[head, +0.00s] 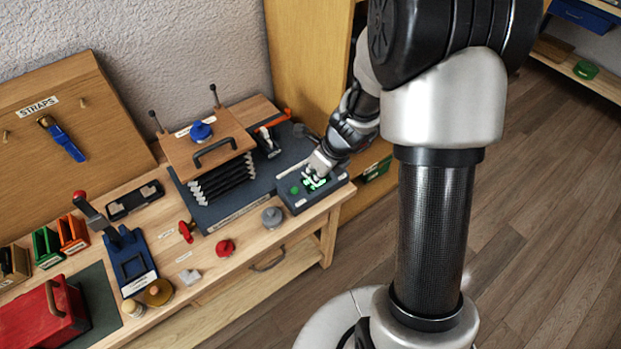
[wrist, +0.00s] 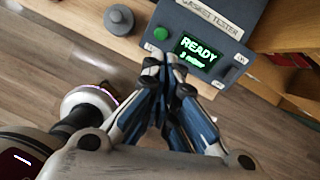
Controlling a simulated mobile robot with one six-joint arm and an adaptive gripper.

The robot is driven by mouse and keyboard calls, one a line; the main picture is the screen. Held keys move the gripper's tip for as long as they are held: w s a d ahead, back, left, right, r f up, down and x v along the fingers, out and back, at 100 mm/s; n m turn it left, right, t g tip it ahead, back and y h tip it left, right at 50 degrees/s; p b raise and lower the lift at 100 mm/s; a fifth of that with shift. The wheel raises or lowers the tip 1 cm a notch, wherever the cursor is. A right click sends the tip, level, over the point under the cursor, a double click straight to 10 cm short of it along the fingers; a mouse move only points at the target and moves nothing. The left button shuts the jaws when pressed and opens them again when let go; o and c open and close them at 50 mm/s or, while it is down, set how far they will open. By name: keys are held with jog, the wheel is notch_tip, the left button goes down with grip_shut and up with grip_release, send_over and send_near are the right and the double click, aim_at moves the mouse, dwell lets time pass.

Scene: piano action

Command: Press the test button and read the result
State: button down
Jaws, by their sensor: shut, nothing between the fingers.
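The gasket tester (wrist: 200,18) is a dark grey box in the wrist view. It also stands at the right end of the bench in the head view (head: 297,204). Its lit display (wrist: 199,50) reads "READY" in green, with a smaller, hard-to-read line below. A round green button (wrist: 161,34) sits left of the display; it also shows in the head view (head: 294,190). My gripper (wrist: 171,62) is shut and empty, its fingertips at the near edge of the tester below the button and display. In the head view my gripper (head: 314,172) is over the tester. I cannot tell whether it touches.
A grey knobbed weight (head: 272,217) stands beside the tester and also shows in the wrist view (wrist: 119,19). A red knob (head: 225,247) lies near the bench's front edge. Floor is clear in front.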

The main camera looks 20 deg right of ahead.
jog(key=b, duration=0.6)
send_over(297, 196)
jog(key=s+d, duration=0.1)
jog(key=f, duration=1.1)
jog(key=shift+s+f, duration=0.15)
jog(key=shift+s, duration=0.05)
jog(key=shift+b+x, duration=0.35)
jog(key=shift+x, duration=0.7)
jog(key=shift+s+d, duration=0.1)
jog(key=shift+s, duration=0.05)
jog(key=p+v, duration=0.8)
jog(key=v, duration=0.6)
jog(key=shift+r, duration=0.2)
